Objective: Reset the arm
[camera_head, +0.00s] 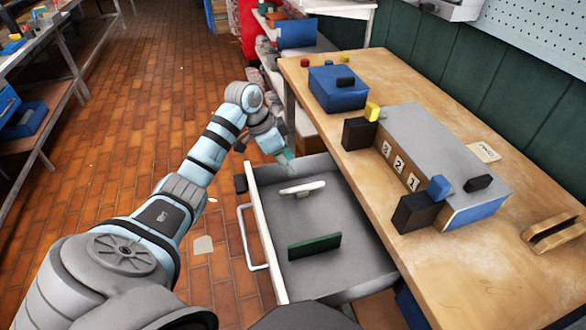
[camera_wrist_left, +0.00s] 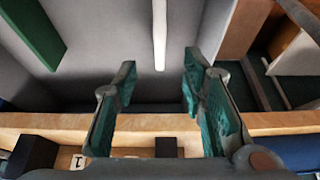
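My left gripper (camera_head: 287,160) hangs over the far end of the open grey drawer (camera_head: 340,222). In the left wrist view its two teal-padded fingers (camera_wrist_left: 158,82) are spread apart with nothing between them. A white bar-like piece (camera_head: 302,187) lies in the drawer near the gripper, apart from the fingers; it also shows in the left wrist view (camera_wrist_left: 160,34). A green plate (camera_head: 314,246) stands in the nearer part of the drawer and shows in the left wrist view (camera_wrist_left: 33,34). My right gripper is in neither view.
The wooden workbench (camera_head: 470,260) stands right of the drawer. It carries a blue box (camera_head: 338,90), a grey-topped numbered block (camera_head: 440,140), several small black, blue and yellow blocks, and a wooden handle piece (camera_head: 554,232). Brick floor (camera_head: 150,90) is open to the left.

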